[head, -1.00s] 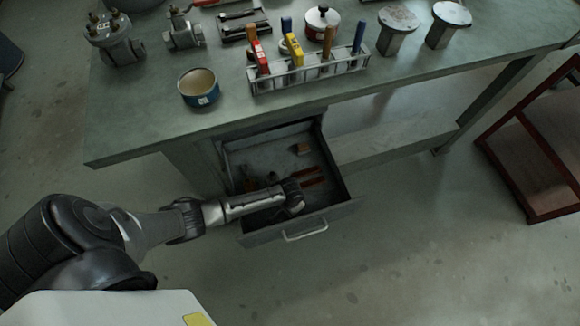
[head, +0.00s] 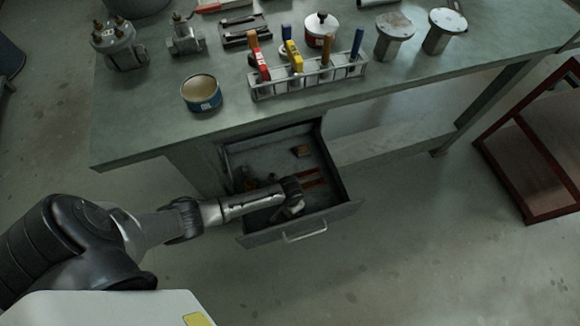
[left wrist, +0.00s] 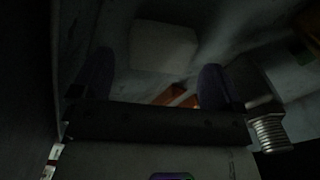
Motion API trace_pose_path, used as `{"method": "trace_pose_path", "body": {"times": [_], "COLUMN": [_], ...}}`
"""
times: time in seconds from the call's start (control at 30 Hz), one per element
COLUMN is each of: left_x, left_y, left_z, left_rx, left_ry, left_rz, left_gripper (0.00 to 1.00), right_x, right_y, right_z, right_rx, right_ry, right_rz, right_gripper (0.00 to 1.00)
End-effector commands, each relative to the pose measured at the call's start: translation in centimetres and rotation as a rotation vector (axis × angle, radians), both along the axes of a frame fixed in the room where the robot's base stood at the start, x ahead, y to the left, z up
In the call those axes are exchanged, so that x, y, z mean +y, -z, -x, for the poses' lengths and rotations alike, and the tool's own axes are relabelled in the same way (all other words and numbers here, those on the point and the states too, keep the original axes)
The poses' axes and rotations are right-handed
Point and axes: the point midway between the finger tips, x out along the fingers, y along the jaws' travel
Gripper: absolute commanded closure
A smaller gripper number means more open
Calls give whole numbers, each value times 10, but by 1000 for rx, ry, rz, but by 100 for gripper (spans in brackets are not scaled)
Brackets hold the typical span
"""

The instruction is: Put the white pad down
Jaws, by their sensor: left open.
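The white pad (left wrist: 163,46) shows in the left wrist view as a pale, dim, rounded square just ahead of my left gripper (left wrist: 157,72). The two dark fingers stand wide apart with nothing between them. The pad appears to lie on the drawer floor, apart from the fingers. In the head view my left gripper (head: 291,198) reaches down into the open drawer (head: 305,232); the hand and arm hide the pad there. My right gripper is not in view.
The drawer also holds orange-red items (head: 312,178) and a small brown block (head: 301,151). The workbench (head: 140,150) above carries a blue tin (head: 201,94), a tool rack (head: 310,80) and metal valve parts (head: 120,45). A red-framed stand (head: 530,150) is at the right.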

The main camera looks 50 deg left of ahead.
Motion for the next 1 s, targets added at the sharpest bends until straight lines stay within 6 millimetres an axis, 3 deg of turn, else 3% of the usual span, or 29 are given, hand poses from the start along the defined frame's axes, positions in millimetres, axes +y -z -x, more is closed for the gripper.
{"method": "trace_pose_path", "body": {"times": [0.03, 0.1, 0.4, 0.63, 1.0], "left_x": [0, 0, -1, -1, 0], "left_y": [-18, -32, -77, -92, -93], "left_z": [0, 0, 0, 0, 0], "left_rx": [-2, -1, 0, 1, 1], "left_ry": [0, 0, 0, 0, 0], "left_rz": [0, 0, 1, 1, 1], "left_gripper": [7, 7, 7, 7, 7], "right_x": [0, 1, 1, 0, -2], "right_y": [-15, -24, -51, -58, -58], "right_z": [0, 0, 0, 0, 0], "right_rx": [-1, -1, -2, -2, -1], "right_ry": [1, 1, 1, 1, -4], "right_rz": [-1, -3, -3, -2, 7], "right_gripper": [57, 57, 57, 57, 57]}}
